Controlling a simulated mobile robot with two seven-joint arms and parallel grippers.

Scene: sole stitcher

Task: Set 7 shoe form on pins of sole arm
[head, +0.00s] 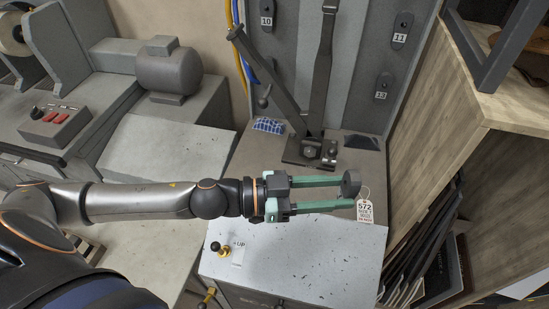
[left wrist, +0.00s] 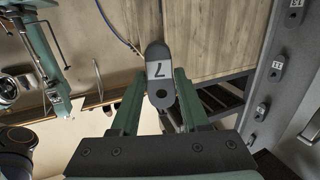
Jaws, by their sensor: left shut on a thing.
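The 7 shoe form (left wrist: 158,72) is a dark, rounded plate with a white number label and a hole, held between the green fingers in the left wrist view. It shows in the head view (head: 350,184) as a small dark piece at the fingertips. My left gripper (head: 345,194) is shut on it, above the front grey bench. A dark upright arm (head: 319,75) stands on a black base (head: 312,151) behind the gripper, apart from the form; I take it for the sole arm. I cannot make out its pins. My right gripper is not in view.
Forms 10 (head: 266,17), 11 (head: 402,30) and 12 (head: 383,86) hang on the grey back panel. A white tag (head: 365,212) hangs near the fingertips. A wooden shelf (head: 480,140) closes off the right side. A motor (head: 169,70) and switch box (head: 56,124) stand at left.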

